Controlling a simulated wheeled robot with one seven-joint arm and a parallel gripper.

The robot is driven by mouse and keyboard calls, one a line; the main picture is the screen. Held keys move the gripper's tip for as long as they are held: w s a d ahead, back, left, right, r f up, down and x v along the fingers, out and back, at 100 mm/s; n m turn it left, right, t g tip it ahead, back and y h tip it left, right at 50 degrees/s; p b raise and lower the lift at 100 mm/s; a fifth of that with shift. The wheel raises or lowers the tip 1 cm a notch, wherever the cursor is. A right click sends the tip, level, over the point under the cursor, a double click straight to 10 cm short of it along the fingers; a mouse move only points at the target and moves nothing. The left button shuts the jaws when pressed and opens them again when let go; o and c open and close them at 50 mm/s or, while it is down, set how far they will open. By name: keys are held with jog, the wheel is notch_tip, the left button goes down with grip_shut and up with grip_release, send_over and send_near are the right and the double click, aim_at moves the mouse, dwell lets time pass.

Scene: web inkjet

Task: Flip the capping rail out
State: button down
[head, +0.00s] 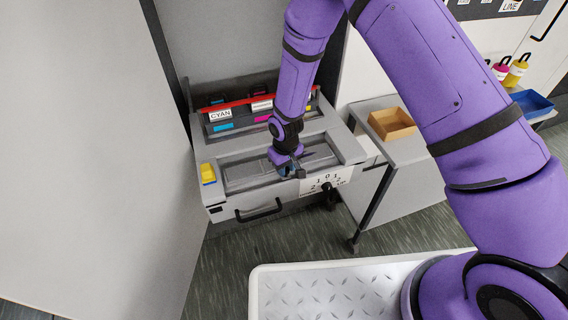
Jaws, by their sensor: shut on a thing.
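The printer's grey service unit (219,200) stands at the left, with a shallow recess in its top. The capping rail (254,180) appears to be the long grey strip along the front of this recess; its exact outline is hard to tell. My gripper (290,173) points down at the right half of the recess and is shut on a part there, which looks like the rail. The fingertips and the gripped spot are mostly hidden by my wrist. A small blue patch shows at the fingers.
Ink cartridges, one labelled CYAN (221,116), stand behind under a red bar (238,103). A yellow block (208,173) sits at the unit's left. A dial plate (326,182) and a black handle (259,211) are in front. A tan tray (392,123) lies right.

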jog(key=shift+s+d, duration=0.1)
jog(key=shift+s, duration=0.2)
jog(key=c, duration=0.9)
grip_release()
jog(key=shift+o, duration=0.2)
jog(key=shift+r, duration=0.1)
notch_tip(320, 180, up, 11)
jog(key=shift+f, duration=0.2)
